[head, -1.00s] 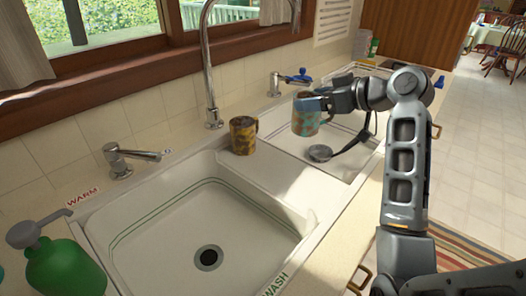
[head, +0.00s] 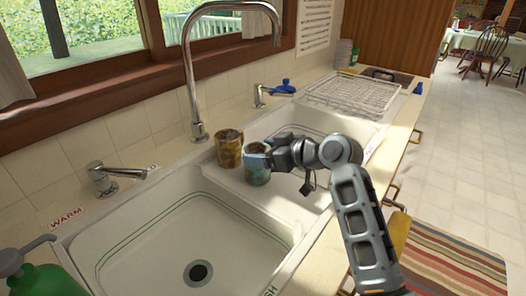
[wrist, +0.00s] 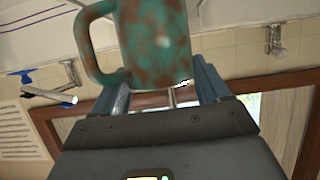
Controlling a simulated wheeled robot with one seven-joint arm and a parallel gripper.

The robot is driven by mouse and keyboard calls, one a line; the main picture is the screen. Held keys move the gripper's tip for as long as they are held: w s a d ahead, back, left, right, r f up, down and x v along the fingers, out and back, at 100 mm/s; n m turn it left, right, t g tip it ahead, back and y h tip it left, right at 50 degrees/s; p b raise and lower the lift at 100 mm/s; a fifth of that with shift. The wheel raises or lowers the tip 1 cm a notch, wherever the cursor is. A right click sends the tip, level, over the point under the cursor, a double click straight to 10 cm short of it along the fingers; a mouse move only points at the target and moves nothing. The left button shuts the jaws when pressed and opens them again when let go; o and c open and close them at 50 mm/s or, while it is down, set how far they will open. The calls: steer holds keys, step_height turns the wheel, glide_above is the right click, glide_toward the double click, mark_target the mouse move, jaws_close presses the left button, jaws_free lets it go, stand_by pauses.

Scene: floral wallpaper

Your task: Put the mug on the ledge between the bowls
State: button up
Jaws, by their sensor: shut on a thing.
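A teal-and-brown mottled mug (head: 257,167) is held upright by my gripper (head: 270,150) in the head view, over or on the ledge (head: 232,181) between the two sink bowls. I cannot tell whether its base touches the ledge. In the wrist view the mug (wrist: 155,40) is between the fingers of my gripper (wrist: 158,85), its handle on the left. The near bowl (head: 175,245) is empty, with a dark drain. The far bowl (head: 300,120) is partly hidden by my arm.
A yellow-brown mug (head: 229,148) stands on the back of the ledge, very close to the held mug. A tall chrome faucet (head: 190,80) rises behind it. A wire rack (head: 350,93) lies beyond the far bowl. A green soap bottle (head: 38,280) is at lower left.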

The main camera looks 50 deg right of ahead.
steer(key=o, duration=1.6)
steer(key=shift+f, duration=0.1)
steer(key=shift+r, duration=0.2)
steer(key=v, duration=1.2)
steer(key=shift+b, duration=0.4)
